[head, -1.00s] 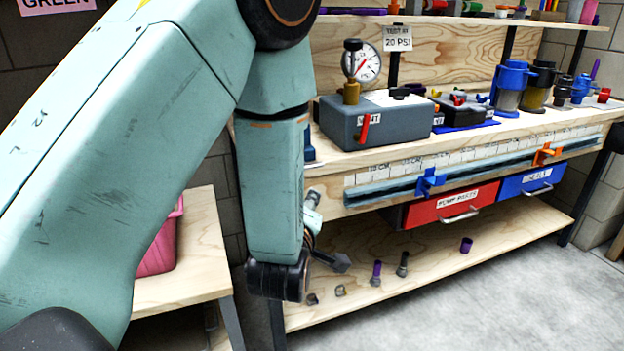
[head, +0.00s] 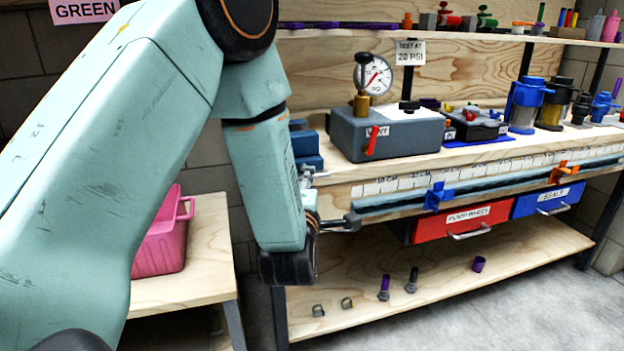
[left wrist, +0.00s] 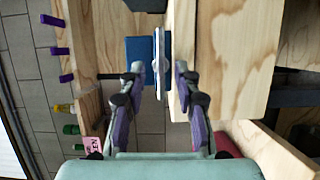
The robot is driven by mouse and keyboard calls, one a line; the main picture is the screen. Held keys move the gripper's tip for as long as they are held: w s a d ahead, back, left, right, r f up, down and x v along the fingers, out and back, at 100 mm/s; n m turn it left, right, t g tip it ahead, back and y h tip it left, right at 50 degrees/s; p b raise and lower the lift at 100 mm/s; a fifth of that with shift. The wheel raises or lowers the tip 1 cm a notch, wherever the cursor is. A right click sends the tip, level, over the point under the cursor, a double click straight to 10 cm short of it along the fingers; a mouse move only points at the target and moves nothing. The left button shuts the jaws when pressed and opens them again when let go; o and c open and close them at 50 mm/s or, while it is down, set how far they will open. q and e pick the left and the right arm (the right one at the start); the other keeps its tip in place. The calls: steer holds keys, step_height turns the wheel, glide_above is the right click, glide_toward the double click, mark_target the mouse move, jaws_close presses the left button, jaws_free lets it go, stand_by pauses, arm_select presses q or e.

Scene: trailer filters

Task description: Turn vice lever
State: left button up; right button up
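The blue vice (head: 306,150) is at the left end of the workbench, partly hidden behind my left arm. A pale metal piece, seemingly its lever (head: 318,175), juts out below the blue body at the bench's front edge. In the left wrist view, a blue block (left wrist: 138,52) and a narrow grey bar (left wrist: 161,50) lie ahead of my left gripper (left wrist: 159,72). The gripper is open, its tips on either side of the bar's near end; I cannot tell whether they touch it. In the head view only one dark finger (head: 345,222) shows clearly. My right gripper is out of view.
A grey test box (head: 400,135) with a gauge (head: 375,76) stands right of the vice. Red (head: 465,222) and blue (head: 548,200) drawers hang under the bench. A pink bin (head: 165,240) stands on a side table at left. Several small parts lie on the lower shelf.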

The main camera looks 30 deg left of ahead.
arm_select(q)
steer(key=x, duration=0.4)
steer(key=shift+b, duration=0.4)
steer(key=shift+a, duration=0.1)
steer(key=shift+a, duration=0.1)
steer(key=shift+c, duration=0.2)
jaws_close()
